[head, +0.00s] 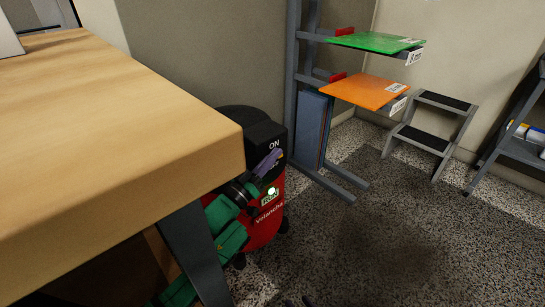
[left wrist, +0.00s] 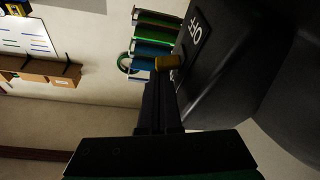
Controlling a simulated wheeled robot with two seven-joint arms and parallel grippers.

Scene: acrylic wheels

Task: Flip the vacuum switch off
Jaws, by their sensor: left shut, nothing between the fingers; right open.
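The vacuum (head: 262,214) is red with a black top and stands on the floor beyond the table corner. Its black switch housing (head: 264,134) carries the label ON in the head view and OFF in the left wrist view (left wrist: 215,75). A yellow-brown switch lever (left wrist: 168,62) sticks out of the housing there; the head view does not show it clearly. My left gripper (head: 273,160) is shut and empty at the housing. Its fingertips (left wrist: 162,84) are right by the lever; touching or not, I cannot tell. My right gripper (head: 308,300) barely shows at the bottom edge, open.
A wooden table (head: 120,130) fills the left, its corner close to my left arm. A pale green lamp (head: 270,190) shows above the RUN label on the vacuum. Behind stand a rack with green (head: 372,42) and orange sheets (head: 360,91) and a step stool (head: 430,135).

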